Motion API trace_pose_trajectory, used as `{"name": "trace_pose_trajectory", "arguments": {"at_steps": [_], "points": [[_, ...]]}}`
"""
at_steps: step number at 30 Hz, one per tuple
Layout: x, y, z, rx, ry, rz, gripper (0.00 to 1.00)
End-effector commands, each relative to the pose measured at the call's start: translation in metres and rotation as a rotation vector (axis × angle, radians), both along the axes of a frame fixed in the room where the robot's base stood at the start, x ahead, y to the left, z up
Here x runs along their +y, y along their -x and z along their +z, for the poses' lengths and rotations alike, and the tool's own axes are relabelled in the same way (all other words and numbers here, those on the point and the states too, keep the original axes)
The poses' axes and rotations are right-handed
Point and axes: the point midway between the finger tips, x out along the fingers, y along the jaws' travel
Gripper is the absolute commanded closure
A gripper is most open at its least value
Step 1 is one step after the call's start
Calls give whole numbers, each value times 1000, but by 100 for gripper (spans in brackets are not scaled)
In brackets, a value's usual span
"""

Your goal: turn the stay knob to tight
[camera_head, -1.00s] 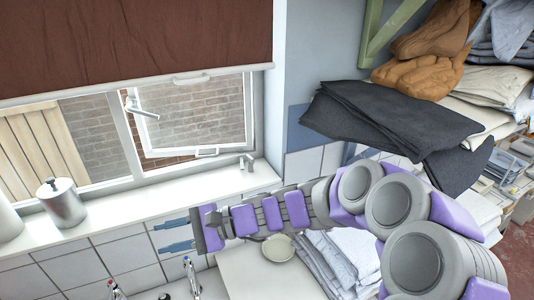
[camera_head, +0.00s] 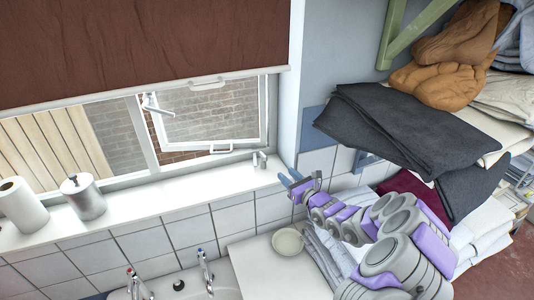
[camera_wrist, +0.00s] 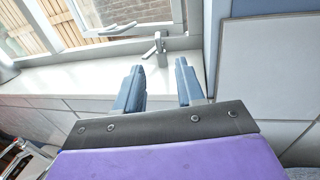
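A small metal fitting that looks like the stay knob (camera_head: 260,159) stands at the right end of the white window sill, near the open window's lower right corner. In the wrist view the fitting (camera_wrist: 160,44) is upright, beyond the fingertips and between them in the picture. I cannot read any mark on it or tell how tight it is. My gripper (camera_head: 290,177) is in front of the sill, just right of and below the fitting in the head view. In the wrist view my gripper (camera_wrist: 160,80) has its two blue fingers apart, with nothing between them.
The window (camera_head: 207,112) stands open behind the sill (camera_head: 170,210). A metal canister (camera_head: 84,197) and a paper roll (camera_head: 21,205) stand on the sill at left. Taps (camera_head: 205,266) are below. Dark folded cloth (camera_head: 400,125) lies at right.

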Motion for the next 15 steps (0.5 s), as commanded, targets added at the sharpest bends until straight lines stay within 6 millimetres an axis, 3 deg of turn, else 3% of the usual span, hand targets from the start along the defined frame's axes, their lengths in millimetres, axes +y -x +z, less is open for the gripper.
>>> {"name": "trace_pose_trajectory", "arguments": {"at_steps": [15], "points": [[54, -76, 1, -3, 3, 6, 62]]}}
